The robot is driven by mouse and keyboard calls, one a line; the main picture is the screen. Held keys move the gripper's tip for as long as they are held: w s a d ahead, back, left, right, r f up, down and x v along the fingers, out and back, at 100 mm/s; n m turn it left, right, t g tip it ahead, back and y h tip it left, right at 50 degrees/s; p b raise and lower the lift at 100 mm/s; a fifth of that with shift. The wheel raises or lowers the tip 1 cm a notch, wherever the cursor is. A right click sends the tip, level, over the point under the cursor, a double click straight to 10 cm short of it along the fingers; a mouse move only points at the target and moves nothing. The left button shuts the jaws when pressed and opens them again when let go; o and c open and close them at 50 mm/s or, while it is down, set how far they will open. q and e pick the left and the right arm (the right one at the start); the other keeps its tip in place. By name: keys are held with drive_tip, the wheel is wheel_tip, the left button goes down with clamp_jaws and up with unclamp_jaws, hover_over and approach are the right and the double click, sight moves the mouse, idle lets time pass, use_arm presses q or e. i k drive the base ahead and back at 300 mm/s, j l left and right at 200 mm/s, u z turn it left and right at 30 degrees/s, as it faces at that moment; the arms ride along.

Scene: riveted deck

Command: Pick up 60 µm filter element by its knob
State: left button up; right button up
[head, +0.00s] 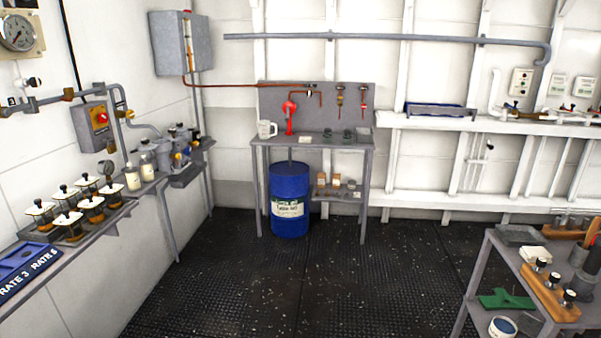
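I cannot tell which item is the 60 µm filter element; no such label is readable. On the left shelf stand several amber jars with square white tops and black knobs, one at the front (68,224) and another behind it (91,208). On the right cart, a wooden rack (545,290) holds a few pieces with dark, knob-like tops, one of them nearest the front (568,298). Neither of my grippers is in view.
A grey workbench (338,144) with a blue drum (289,200) under it stands at the back wall. The left shelf carries a blue tray (28,262) and white bottles (132,177). The dark floor between is clear.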

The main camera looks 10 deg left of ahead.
sight(148, 170)
drive_tip(key=i+u, duration=0.25)
drive_tip(key=i, duration=0.2)
drive_tip(key=i+l+u, duration=0.25)
drive_tip(key=i, duration=0.2)
drive_tip(key=i+l+u, duration=0.25)
drive_tip(key=i, duration=0.15)
drive_tip(key=i+l+u, duration=0.25)
drive_tip(key=i, duration=0.2)
drive_tip(key=i+l+u, duration=0.7)
drive_tip(key=l+u, duration=0.3)
drive_tip(key=l, duration=0.15)
drive_tip(key=l+u, duration=0.5)
drive_tip(key=l, duration=0.15)
drive_tip(key=i, duration=0.05)
